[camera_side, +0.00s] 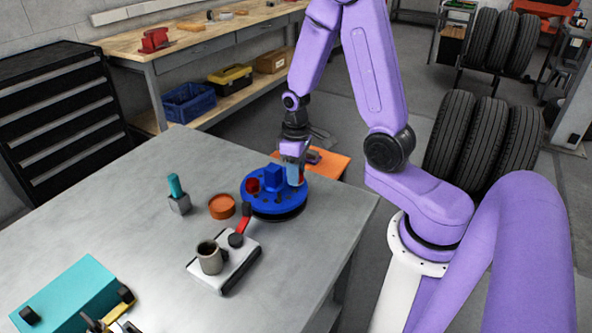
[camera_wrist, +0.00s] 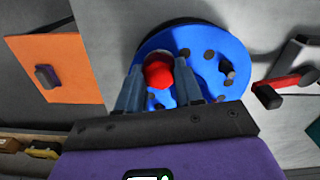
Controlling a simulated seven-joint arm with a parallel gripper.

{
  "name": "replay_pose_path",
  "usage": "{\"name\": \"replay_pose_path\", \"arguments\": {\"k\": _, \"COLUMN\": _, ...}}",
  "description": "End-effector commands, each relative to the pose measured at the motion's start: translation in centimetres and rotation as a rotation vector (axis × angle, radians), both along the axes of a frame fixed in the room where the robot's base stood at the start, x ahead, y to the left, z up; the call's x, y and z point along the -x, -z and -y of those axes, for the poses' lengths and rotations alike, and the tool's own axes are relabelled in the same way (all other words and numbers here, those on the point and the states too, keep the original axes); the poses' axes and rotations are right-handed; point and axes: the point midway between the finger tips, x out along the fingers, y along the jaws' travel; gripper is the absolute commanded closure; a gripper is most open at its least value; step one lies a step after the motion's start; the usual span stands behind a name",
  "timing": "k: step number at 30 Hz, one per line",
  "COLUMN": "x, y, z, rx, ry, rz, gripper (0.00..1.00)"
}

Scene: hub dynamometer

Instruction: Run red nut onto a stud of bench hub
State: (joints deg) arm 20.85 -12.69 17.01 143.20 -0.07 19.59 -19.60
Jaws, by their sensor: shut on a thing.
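The bench hub (camera_side: 268,206) is a blue disc lying on the grey metal table near its right edge. It carries several dark studs and holes, seen in the wrist view on the hub's blue face (camera_wrist: 204,50). My gripper (camera_side: 295,178) points down over the hub's right side. In the wrist view my gripper (camera_wrist: 159,70) is shut on the red nut (camera_wrist: 158,74), which sits between the two grey fingertips over the hub face. Any stud under the nut is hidden, so I cannot tell whether they touch.
A dark red round piece (camera_side: 252,185) and a blue block (camera_side: 274,176) stand on the hub.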

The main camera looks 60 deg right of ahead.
Motion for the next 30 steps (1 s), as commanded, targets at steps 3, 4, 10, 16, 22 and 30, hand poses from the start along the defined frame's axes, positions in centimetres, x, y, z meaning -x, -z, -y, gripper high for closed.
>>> {"name": "replay_pose_path", "arguments": {"k": 3, "x": 0.31, "y": 0.04, "z": -0.08, "rx": -0.001, "ry": 0.152, "rz": -0.010, "gripper": 1.00}}
{"name": "replay_pose_path", "arguments": {"k": 4, "x": 0.32, "y": 0.05, "z": -0.10, "rx": -0.002, "ry": 0.191, "rz": -0.010, "gripper": 1.00}}
{"name": "replay_pose_path", "arguments": {"k": 10, "x": 0.36, "y": 0.09, "z": -0.10, "rx": -0.001, "ry": 0.419, "rz": -0.012, "gripper": 1.00}}
{"name": "replay_pose_path", "arguments": {"k": 16, "x": 0.37, "y": 0.10, "z": -0.15, "rx": -0.001, "ry": 0.486, "rz": -0.013, "gripper": 1.00}}
{"name": "replay_pose_path", "arguments": {"k": 22, "x": 0.35, "y": 0.10, "z": -0.16, "rx": -0.001, "ry": 0.483, "rz": -0.012, "gripper": 0.48}}
{"name": "replay_pose_path", "arguments": {"k": 30, "x": 0.18, "y": 0.09, "z": -0.08, "rx": -0.001, "ry": 0.481, "rz": -0.007, "gripper": 0.47}}
